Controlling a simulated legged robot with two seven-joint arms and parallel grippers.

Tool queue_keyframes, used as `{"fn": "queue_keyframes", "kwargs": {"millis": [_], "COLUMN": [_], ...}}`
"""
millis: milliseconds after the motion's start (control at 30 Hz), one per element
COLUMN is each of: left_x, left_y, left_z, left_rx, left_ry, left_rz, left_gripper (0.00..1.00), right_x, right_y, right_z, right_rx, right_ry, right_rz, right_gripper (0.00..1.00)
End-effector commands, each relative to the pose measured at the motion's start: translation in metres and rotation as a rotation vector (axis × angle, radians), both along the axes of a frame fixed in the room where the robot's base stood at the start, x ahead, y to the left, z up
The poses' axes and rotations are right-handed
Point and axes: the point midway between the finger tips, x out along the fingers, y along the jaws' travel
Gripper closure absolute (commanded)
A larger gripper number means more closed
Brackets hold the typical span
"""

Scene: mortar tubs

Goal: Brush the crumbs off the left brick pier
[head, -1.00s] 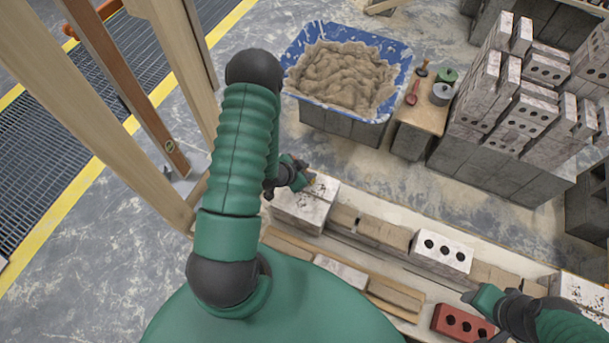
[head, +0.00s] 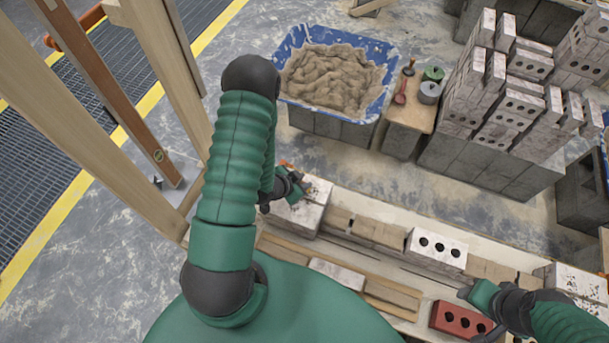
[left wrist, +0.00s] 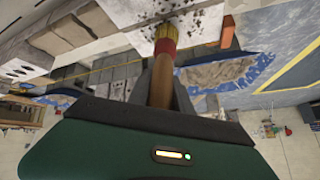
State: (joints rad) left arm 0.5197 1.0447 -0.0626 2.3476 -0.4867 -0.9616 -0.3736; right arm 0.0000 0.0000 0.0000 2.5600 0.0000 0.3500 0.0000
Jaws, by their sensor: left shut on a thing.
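The left brick pier (head: 305,217) stands just beyond my body in the head view, pale on top with dark crumbs. My left gripper (head: 292,187) is over its left part. In the left wrist view the gripper is shut on a brush with a wooden handle (left wrist: 162,80), a red band and yellowish bristles (left wrist: 166,32). The bristles are at the crumb-strewn pier top (left wrist: 120,12); crumbs (left wrist: 205,22) lie on both sides of them. Whether they touch is unclear. My right gripper (head: 470,292) is near a red brick; its fingers are too small to read.
A blue mortar tub (head: 388,92) stands behind the pier, beside a small table (head: 408,120) with tools. A white holed brick (head: 436,250) and a red brick (head: 460,318) lie to the right. Stacked bricks (head: 510,90) fill the back right. Timber posts (head: 165,75) rise at left.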

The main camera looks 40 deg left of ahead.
Motion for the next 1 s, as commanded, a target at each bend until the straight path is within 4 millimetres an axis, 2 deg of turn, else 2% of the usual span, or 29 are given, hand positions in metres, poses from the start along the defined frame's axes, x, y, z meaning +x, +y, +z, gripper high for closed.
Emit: {"fn": "queue_keyframes", "kwargs": {"millis": [233,467,700,867,1000], "left_x": [-0.023,-0.032,-0.055,-0.061,-0.072], "left_y": [-0.007,-0.010,-0.017,-0.019,-0.023], "left_z": [-0.001,-0.001,-0.001,0.001,0.001], "left_rx": [0.000,0.000,-0.001,0.000,-0.002], "left_ry": [0.002,0.000,0.001,0.000,0.002], "left_rz": [0.001,0.000,0.000,0.000,0.001], "left_gripper": [1.00,1.00,1.00,1.00,1.00], "right_x": [0.000,0.000,0.000,0.000,0.000], "right_y": [0.000,0.000,0.000,0.000,0.000], "right_z": [-0.004,-0.005,-0.009,-0.009,-0.006], "right_rx": [0.000,0.000,0.000,0.000,0.000], "right_ry": [0.000,0.000,0.000,0.000,0.000], "right_rz": [0.000,0.000,0.000,0.000,0.000], "right_gripper": [0.53,0.53,0.53,0.53,0.53]}}
